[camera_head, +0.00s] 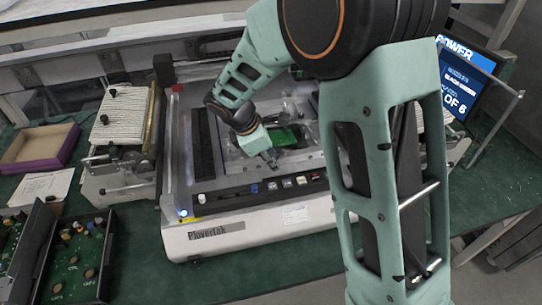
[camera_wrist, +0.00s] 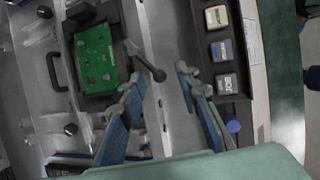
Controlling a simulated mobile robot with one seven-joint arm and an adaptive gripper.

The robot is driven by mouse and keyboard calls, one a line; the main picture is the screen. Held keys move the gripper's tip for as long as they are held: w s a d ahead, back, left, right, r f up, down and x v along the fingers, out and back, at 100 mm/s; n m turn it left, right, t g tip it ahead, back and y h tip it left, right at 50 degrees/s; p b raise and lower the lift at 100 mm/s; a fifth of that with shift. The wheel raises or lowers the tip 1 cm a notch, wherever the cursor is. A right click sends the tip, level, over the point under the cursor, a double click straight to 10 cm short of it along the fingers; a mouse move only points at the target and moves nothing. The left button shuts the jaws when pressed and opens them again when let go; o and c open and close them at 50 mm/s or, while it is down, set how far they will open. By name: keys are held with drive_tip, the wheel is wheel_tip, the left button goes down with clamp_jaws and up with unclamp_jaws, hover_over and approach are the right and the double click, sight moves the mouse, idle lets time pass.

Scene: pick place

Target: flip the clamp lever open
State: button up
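The clamp lever (camera_wrist: 145,60) is a dark arm with a round black knob, beside the green circuit board (camera_wrist: 95,58) in the wrist view. The board also shows in the head view (camera_head: 284,137), in the recess of the white bench machine (camera_head: 245,232). My gripper (camera_wrist: 160,78) is open, with its two blue-padded fingers apart and nothing held. In the wrist view the lever's knob appears between the fingertips; I cannot tell the height gap or any contact. In the head view my gripper (camera_head: 271,159) is over the machine's front part, and the lever cannot be made out.
Labelled push buttons (camera_wrist: 222,50) and a blue knob (camera_wrist: 233,126) lie right of my fingers. A purple-edged tray (camera_head: 40,147), a paper sheet (camera_head: 42,187) and a bin of circuit boards (camera_head: 80,255) are at left. A screen (camera_head: 464,80) stands at right.

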clamp_jaws()
drive_tip(key=shift+w+a, duration=0.1)
drive_tip(key=shift+a, duration=0.05)
idle(0.6)
drive_tip(key=shift+w+a+m+g+h, duration=0.2)
drive_tip(key=shift+w+a+m+g, duration=0.1)
drive_tip(key=shift+m, duration=0.5)
drive_tip(key=shift+w+a+m+g+h, duration=0.2)
drive_tip(key=shift+w+a+m, duration=0.1)
drive_tip(key=shift+m, duration=0.5)
drive_tip(key=shift+w+a+m+g+h+p, duration=0.2)
drive_tip(key=shift+w+m+g+p, duration=0.25)
drive_tip(key=shift+m, duration=0.6)
drive_tip(key=shift+w+a+m+g+h+p, duration=0.15)
drive_tip(key=shift+w+m+g, duration=0.35)
drive_tip(key=shift+m, duration=0.55)
unclamp_jaws()
